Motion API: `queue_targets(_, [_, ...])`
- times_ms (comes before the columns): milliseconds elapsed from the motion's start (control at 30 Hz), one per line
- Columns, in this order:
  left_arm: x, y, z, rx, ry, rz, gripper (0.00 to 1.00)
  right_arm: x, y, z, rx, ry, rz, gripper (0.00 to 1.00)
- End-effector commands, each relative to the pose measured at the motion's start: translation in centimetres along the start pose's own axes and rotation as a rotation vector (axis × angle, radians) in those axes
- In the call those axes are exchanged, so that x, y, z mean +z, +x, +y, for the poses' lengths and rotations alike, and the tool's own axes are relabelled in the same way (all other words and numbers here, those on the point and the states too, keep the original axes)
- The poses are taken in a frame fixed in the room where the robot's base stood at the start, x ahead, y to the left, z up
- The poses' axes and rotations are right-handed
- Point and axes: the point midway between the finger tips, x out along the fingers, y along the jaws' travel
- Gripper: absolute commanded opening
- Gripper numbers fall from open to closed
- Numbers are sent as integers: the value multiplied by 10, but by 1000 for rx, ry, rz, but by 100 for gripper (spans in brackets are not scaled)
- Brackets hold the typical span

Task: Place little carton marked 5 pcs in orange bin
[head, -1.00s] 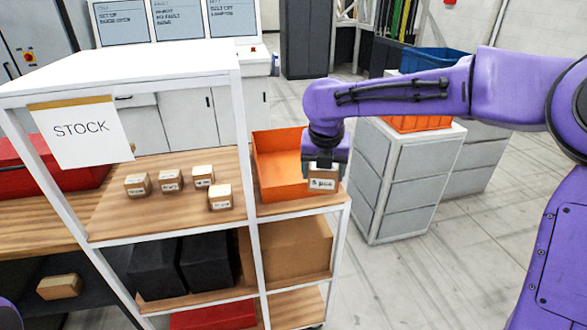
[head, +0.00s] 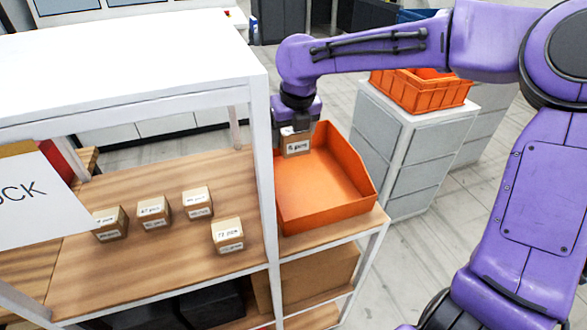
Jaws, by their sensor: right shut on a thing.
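The little carton (head: 297,147) is a small brown box with a white label; its print looks blurred now, and read like 5 pcs in the earlier frame. My right gripper (head: 296,130) is shut on it from above and holds it upright over the left part of the orange bin. The orange bin (head: 345,208) is an open-topped tray on the right bay of the shelf. The carton hides a bit of the bin's interior, and what I see of the floor is empty. My left gripper is out of view.
Several similar labelled cartons, such as the front one (head: 228,236), stand on the wooden shelf (head: 165,265) left of the white post (head: 262,170). Another orange crate (head: 425,92) sits on a grey drawer cabinet (head: 400,150) behind right.

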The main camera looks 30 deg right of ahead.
Motion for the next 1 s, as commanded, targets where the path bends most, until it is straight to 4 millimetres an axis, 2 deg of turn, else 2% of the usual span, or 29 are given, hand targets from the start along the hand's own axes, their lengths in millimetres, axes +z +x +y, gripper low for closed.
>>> queue_targets(67, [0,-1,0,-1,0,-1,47,-4,0,-2,1,3,-3,37])
queue_targets(167, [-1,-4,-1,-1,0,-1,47,-16,13,-6,-1,6,-4,37])
queue_targets(300, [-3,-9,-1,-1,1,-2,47,-33,52,-8,0,8,-7,37])
queue_targets(400, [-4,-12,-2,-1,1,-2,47,-38,86,-8,-4,8,-2,37])
queue_targets(533, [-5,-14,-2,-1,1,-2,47,-41,119,-5,-4,8,0,37])
queue_targets(833, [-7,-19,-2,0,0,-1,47,-52,164,-4,-5,5,2,37])
queue_targets(1000, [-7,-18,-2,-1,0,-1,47,-54,172,-3,-2,5,-2,37])
